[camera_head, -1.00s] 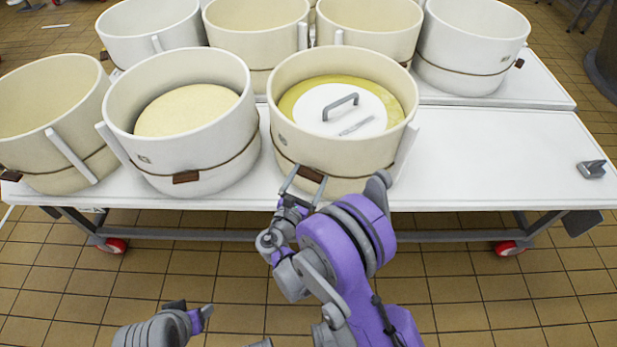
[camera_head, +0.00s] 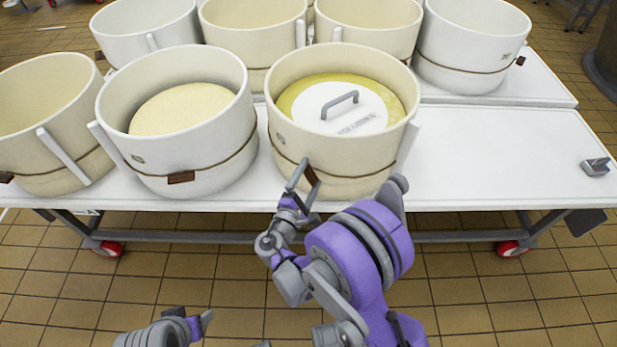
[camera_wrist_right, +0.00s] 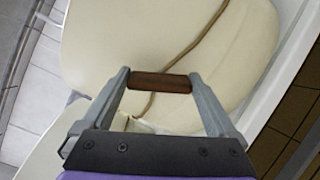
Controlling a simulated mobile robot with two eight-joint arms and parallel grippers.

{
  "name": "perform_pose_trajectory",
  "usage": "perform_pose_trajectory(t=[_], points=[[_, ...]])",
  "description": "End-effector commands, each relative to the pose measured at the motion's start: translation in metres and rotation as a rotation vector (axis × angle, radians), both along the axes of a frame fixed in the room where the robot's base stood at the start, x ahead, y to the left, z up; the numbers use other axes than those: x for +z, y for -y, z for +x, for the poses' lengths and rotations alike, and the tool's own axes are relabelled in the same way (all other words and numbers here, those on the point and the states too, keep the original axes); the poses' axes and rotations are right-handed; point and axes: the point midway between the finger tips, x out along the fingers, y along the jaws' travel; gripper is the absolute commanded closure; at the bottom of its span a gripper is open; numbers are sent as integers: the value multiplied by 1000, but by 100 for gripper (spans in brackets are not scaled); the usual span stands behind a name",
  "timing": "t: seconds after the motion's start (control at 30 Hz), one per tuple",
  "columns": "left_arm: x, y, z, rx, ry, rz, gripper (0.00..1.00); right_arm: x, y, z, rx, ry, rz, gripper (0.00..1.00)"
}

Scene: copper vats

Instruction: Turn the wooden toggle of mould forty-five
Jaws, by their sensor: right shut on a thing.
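The mould (camera_head: 345,165) is a cream round vat with a dark cord around it, at the front of the table in the head view. A small mark on its wall is too small to read. Its brown wooden toggle (camera_head: 312,177) sits on the cord at the front and is tilted steeply. My right gripper (camera_head: 310,174) is shut on the toggle. In the right wrist view the toggle (camera_wrist_right: 160,82) spans between the two fingertips, with the cord (camera_wrist_right: 187,52) running behind it. My left gripper (camera_head: 204,320) is low at the bottom left, away from the moulds; its jaws are unclear.
A white disc with a grey handle (camera_head: 340,104) lies inside the mould. A neighbouring mould (camera_head: 190,160) with a pale round mass stands close on the left. More moulds stand behind. The white table (camera_head: 490,160) is clear on the right, except for a small grey object (camera_head: 595,167).

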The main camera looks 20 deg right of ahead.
Motion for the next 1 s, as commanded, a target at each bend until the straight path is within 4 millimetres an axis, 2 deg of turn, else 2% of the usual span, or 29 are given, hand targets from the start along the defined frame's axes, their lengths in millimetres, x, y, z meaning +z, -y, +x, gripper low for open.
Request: perform_pose_trajectory(t=[0.5,1.0], points=[[-6,0,1,0,-2,0,40,-2,0,0,1,236,304,62],[-7,0,1,0,-2,0,40,-2,0,0,1,300,385,62]])
